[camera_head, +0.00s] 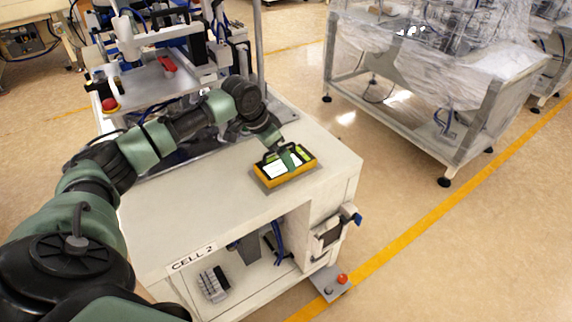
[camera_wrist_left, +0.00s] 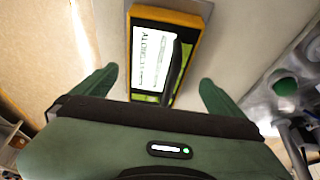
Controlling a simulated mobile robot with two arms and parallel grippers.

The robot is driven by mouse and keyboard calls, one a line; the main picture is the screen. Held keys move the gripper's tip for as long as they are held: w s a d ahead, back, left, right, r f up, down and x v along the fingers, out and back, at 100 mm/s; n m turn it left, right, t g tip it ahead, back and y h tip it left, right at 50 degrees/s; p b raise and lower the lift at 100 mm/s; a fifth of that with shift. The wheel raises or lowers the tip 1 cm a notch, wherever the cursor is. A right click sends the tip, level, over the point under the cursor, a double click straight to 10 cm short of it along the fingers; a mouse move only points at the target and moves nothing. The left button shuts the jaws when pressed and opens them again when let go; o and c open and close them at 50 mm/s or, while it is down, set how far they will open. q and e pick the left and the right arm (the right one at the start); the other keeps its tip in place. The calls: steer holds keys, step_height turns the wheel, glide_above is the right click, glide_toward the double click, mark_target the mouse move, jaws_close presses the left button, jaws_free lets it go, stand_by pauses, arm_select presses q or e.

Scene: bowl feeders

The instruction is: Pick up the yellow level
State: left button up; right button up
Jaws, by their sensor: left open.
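The yellow level (camera_head: 302,168) lies on a grey plate on top of the white cabinet in the head view. It has a yellow body, a white label, green patches and a dark handle. It also shows in the left wrist view (camera_wrist_left: 196,44), straight ahead of the fingers. My left gripper (camera_head: 285,158) is over the level and hides part of it. In the left wrist view my left gripper (camera_wrist_left: 160,85) is open, with one green finger on each side of the level's near end and gaps between. My right gripper is not in view.
The white cabinet top (camera_head: 220,215) is clear in front of the level. A machine with a red button (camera_head: 109,104) stands behind on the left. A plastic-wrapped machine frame (camera_head: 430,80) stands apart on the right.

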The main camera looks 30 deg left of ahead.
arm_select(q)
steer(key=x, duration=0.4)
steer(key=shift+d+f, duration=0.25)
steer(key=shift+f, duration=0.1)
steer(key=c, duration=1.6)
steer(key=shift+w+r, duration=0.1)
steer(key=shift+w, duration=0.05)
steer(key=c, duration=0.3)
steer(key=shift+r, duration=0.1)
steer(key=shift+c, duration=0.2)
